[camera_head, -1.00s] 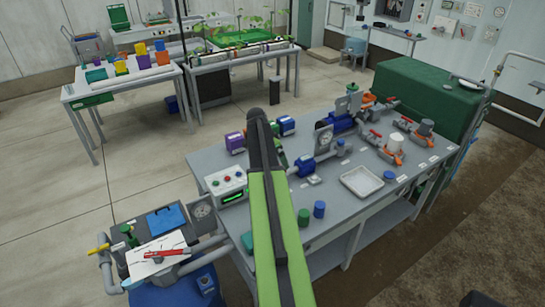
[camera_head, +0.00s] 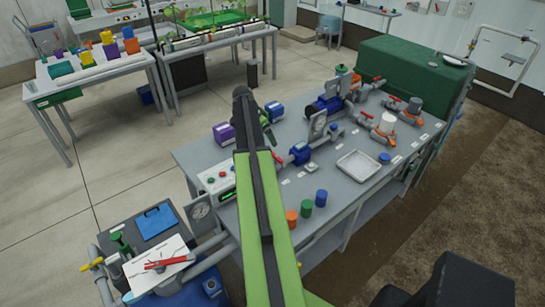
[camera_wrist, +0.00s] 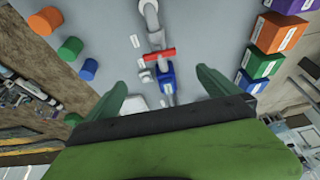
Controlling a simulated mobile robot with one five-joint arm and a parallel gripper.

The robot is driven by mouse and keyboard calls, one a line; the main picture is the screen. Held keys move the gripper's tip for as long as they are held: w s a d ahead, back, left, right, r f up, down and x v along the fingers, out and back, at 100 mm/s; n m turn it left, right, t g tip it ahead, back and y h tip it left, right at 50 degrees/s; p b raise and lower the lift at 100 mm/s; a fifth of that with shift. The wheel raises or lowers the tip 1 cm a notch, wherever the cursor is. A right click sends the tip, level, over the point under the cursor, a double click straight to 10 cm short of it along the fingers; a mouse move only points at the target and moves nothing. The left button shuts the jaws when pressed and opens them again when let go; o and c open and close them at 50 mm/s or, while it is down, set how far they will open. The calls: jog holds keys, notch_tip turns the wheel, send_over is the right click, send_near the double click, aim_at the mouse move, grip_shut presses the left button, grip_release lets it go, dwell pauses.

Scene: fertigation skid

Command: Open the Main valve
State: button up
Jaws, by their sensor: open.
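Several valves with red handles sit on grey pipework on the grey bench; I cannot read which label says Main. In the wrist view one red handle (camera_wrist: 160,54) lies crosswise over a grey pipe, with a blue fitting (camera_wrist: 165,76) just below it. My gripper (camera_wrist: 161,84) is open and empty, its two green fingers wide apart on either side of that pipe line, apart from the handle. In the head view my arm partly covers this spot beside the blue fitting (camera_head: 300,153). Other red-handled valves (camera_head: 368,116) stand farther right along the bench.
Orange, green and blue cups (camera_head: 306,207) stand at the bench's front edge. A white tray (camera_head: 358,163) lies right of my arm. Purple and blue boxes (camera_head: 223,133) stand at the back left. A control box (camera_head: 214,178) with buttons is left of my arm.

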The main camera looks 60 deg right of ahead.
aim_at(276, 156)
jog(key=b+x, duration=1.3)
jog(key=x, duration=0.2)
jog(key=shift+s+f, duration=0.1)
jog(key=shift+f, duration=0.3)
jog(key=shift+r, duration=0.1)
jog(key=c, duration=1.3)
